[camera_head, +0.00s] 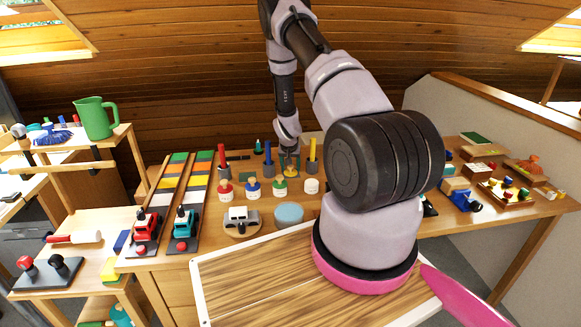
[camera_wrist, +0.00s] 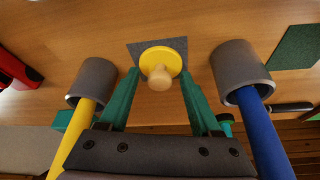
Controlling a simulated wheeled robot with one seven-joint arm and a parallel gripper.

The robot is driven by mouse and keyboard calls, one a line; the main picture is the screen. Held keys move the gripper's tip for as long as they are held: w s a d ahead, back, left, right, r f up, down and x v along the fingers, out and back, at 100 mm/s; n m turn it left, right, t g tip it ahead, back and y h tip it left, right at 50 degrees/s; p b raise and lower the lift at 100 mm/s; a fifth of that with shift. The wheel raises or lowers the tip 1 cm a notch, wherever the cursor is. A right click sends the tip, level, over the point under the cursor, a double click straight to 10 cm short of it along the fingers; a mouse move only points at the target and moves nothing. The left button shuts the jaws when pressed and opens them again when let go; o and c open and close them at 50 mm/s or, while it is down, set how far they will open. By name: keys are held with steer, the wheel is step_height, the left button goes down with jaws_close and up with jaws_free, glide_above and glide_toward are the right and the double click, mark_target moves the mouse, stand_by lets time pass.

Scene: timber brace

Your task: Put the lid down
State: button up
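The yellow lid (camera_wrist: 172,57) with a pale round knob lies knob-up on a dark square patch (camera_wrist: 138,47) on the wooden table. My gripper (camera_wrist: 160,73) is open, with one green finger on each side of the lid. Whether a fingertip touches the lid's rim I cannot tell. In the head view my gripper (camera_head: 290,163) is low at the back of the table, over the lid (camera_head: 292,170).
Grey cups with a yellow rod (camera_wrist: 72,140) and a blue rod (camera_wrist: 262,135) stand close on both sides of my gripper. In front are white jars with red (camera_head: 225,187), blue (camera_head: 252,184) and green (camera_head: 280,183) tops, and a plain white one (camera_head: 311,186).

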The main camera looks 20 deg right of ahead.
steer(key=s+a+r+t+y, duration=0.1)
steer(key=s+a+r, duration=0.3)
steer(key=r, duration=0.9)
steer(key=s+a+r+y, duration=0.1)
steer(key=s+a+r, duration=0.35)
steer(key=r, duration=0.85)
steer(key=s+a+r+t+y, duration=0.1)
steer(key=s+a+r, duration=0.3)
steer(key=r, duration=1)
steer(key=s+a+r, duration=0.1)
steer(key=s+r, duration=0.3)
steer(key=s, duration=0.4)
steer(key=s+a+r+n+y, duration=0.1)
steer(key=s+r, duration=0.3)
steer(key=s, duration=0.4)
steer(key=s+a+r+n+t, duration=0.1)
steer(key=s+a+r, duration=0.2)
steer(key=s, duration=0.4)
steer(key=shift+s+a+r, duration=0.25)
steer(key=shift+s+r, duration=0.15)
steer(key=shift+r, duration=0.25)
